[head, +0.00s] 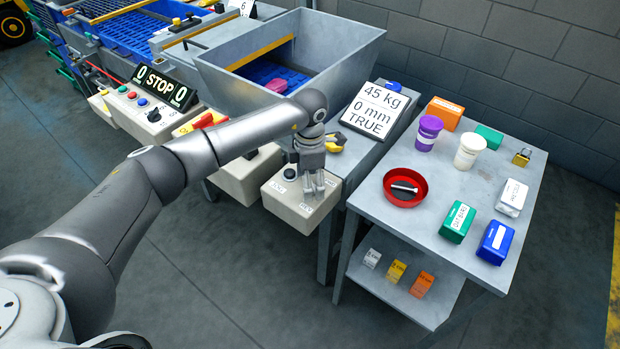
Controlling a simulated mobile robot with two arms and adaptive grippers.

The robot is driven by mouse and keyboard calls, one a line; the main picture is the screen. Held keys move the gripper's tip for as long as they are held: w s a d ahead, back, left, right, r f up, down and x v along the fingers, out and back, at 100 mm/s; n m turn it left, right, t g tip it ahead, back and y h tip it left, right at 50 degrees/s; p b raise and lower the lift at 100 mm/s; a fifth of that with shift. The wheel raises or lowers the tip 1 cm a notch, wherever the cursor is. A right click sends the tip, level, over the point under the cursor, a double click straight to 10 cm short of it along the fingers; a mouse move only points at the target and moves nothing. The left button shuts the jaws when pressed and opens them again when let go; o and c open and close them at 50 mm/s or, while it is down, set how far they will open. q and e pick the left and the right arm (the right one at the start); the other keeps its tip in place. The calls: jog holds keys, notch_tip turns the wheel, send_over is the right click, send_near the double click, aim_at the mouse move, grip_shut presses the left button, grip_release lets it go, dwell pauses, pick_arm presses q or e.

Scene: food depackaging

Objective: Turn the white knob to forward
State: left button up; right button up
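A beige control box (297,217) with small printed labels on its top stands in front of the grey machine. My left gripper (314,194) points down over the right part of its top, with its fingertips at or just above the surface. A black knob (290,174) shows on the box just left of the fingers. I see no white knob; one may be hidden behind my fingers. I cannot tell whether the fingers are closed on anything. My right gripper is not in view.
A sign reading 45 kg, 0 mm, TRUE (376,108) stands behind the box. At right, a grey table (405,240) holds a red bowl (419,197), cups and several small boxes. A STOP panel (164,87) and a second beige box (240,178) stand to the left.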

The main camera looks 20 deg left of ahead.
pick_arm(q)
jog(key=c, duration=1)
jog(key=shift+n, duration=0.4)
jog(key=shift+n+b, duration=0.7)
jog(key=shift+n, duration=0.3)
jog(key=n+b, duration=0.1)
jog(key=n, duration=0.3)
jog(key=shift+n, duration=0.3)
jog(key=n+b, duration=0.1)
jog(key=n, duration=0.3)
jog(key=shift+n, duration=2.3)
jog(key=shift+r, duration=0.1)
